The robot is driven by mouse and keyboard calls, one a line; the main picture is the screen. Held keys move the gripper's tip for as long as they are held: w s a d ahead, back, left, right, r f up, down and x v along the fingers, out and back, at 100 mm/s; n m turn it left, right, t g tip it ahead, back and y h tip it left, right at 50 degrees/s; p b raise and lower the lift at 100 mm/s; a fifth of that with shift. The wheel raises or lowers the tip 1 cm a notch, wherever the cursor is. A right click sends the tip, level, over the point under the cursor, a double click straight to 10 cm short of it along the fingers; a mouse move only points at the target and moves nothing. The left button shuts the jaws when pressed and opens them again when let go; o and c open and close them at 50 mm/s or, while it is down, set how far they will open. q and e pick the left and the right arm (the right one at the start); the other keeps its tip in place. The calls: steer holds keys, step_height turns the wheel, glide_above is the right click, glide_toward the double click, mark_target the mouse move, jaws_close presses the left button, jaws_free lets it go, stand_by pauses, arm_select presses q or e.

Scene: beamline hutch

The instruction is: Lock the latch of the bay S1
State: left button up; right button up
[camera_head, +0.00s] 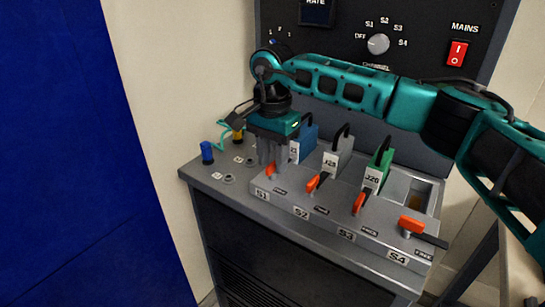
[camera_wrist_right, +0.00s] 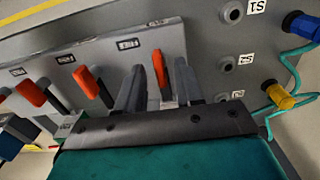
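The S1 latch is an orange handle (camera_head: 271,170) at the left end of the latch row, above the S1 label (camera_head: 262,194). In the head view my right gripper (camera_head: 271,158) points down over it and hides part of it. In the right wrist view the orange handle (camera_wrist_right: 160,68) stands between the two spread fingers (camera_wrist_right: 159,88), with a gap on each side. The right gripper is open and holds nothing. A blue module (camera_head: 308,136) sits behind the gripper, partly hidden. My left gripper is not in view.
A grey module (camera_head: 338,155) and a green module (camera_head: 377,172) are seated behind; the S4 bay looks empty. Blue (camera_head: 207,152) and yellow plugs with a teal cable are at left.

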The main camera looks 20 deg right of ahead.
mark_target(272, 163)
step_height(272, 163, up, 13)
steer(key=shift+f+p, duration=0.2)
steer(key=shift+p, duration=0.1)
stand_by(0.4)
